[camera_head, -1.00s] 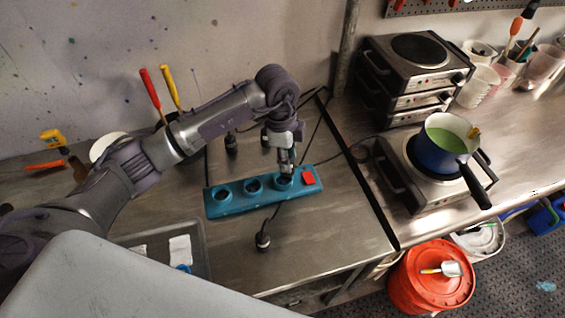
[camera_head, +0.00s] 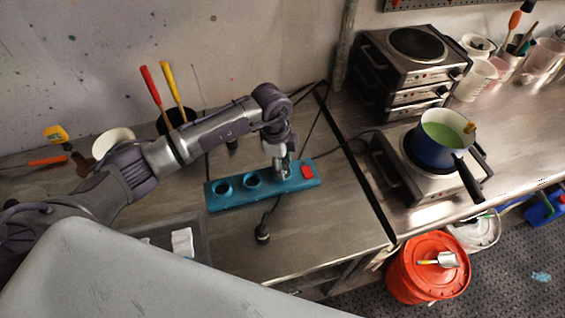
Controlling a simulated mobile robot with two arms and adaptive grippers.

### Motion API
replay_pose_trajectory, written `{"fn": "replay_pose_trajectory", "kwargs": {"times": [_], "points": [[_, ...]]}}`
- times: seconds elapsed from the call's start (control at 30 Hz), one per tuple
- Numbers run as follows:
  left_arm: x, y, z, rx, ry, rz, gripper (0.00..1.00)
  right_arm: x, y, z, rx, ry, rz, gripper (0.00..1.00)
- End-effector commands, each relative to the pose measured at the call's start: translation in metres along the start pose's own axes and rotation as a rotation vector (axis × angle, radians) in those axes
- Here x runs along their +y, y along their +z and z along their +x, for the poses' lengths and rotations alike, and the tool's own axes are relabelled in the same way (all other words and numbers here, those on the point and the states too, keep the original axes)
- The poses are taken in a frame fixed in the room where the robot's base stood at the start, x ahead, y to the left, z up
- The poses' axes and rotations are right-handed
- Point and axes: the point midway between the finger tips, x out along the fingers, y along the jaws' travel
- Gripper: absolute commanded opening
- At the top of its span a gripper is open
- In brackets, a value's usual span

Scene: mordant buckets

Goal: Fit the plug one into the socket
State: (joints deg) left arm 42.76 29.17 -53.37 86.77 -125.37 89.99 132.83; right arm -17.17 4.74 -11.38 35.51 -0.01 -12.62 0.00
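A teal socket strip (camera_head: 236,193) with a red switch (camera_head: 308,171) lies on the steel bench. Its left and middle round sockets are open and look empty. My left gripper (camera_head: 281,172) points down at the right-hand socket beside the switch and covers it. The fingers are small and dark here, so I cannot tell whether they hold a plug. A black plug (camera_head: 262,234) on a cord stands on the bench in front of the strip. Another dark plug (camera_head: 232,148) is partly hidden behind my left arm. My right gripper is out of view.
A hot plate with a blue pot (camera_head: 437,150) of green liquid stands at the right, its handle towards the front. Stacked hot plates (camera_head: 408,62) stand behind. A grey tray (camera_head: 204,252) lies front left.

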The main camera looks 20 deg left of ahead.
Motion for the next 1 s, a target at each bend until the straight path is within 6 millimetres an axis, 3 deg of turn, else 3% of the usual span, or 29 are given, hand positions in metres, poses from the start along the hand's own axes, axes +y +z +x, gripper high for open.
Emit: {"fn": "replay_pose_trajectory", "kwargs": {"times": [0.43, 0.8, 1.0], "points": [[-0.001, -0.001, -0.010, 0.001, -0.002, 0.001, 0.58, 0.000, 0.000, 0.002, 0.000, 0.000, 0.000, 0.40], [-0.001, 0.000, -0.083, 0.001, -0.006, 0.001, 0.58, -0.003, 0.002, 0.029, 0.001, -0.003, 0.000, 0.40], [-0.001, 0.000, -0.113, 0.000, -0.002, 0.000, 0.58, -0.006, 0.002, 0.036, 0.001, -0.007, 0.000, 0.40]]}}
